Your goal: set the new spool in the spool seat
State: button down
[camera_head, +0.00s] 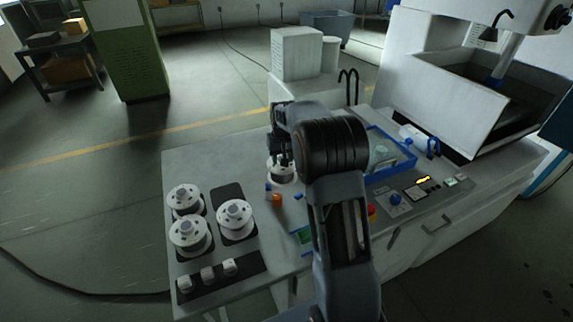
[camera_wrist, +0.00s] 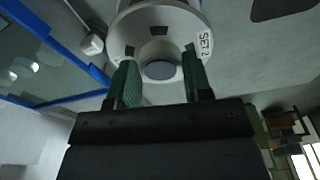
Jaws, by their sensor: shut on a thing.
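My gripper (camera_head: 283,161) is above the bench, left of the blue tray. Its green fingers (camera_wrist: 159,70) are shut on the hub of a white spool (camera_head: 282,174). The spool has dark holes in its flange and also shows in the wrist view (camera_wrist: 131,35), where its face reads "SET 2". I cannot tell whether the spool touches anything beneath it. I cannot make out the spool seat; the held spool or my arm may hide it.
Three white spools (camera_head: 190,236) stand on dark pads at the bench's left. Small white blocks (camera_head: 208,273) sit in front. Orange and blue small parts (camera_head: 276,198) lie near the held spool. A blue tray (camera_head: 410,165), control panel (camera_head: 395,199) and large white machine (camera_head: 440,75) are right.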

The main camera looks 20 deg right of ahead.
jog(key=shift+d+f, duration=0.65)
notch_tip(320, 180, down, 2)
jog(key=shift+d+f+p, duration=0.1)
jog(key=shift+d+p, duration=0.05)
jog(key=shift+p, duration=0.3)
jog(key=shift+f, duration=0.6)
jog(key=shift+f, duration=0.1)
jog(key=c, duration=0.5)
grip_release()
jog(key=shift+s+f, duration=0.1)
jog(key=shift+c, duration=0.2)
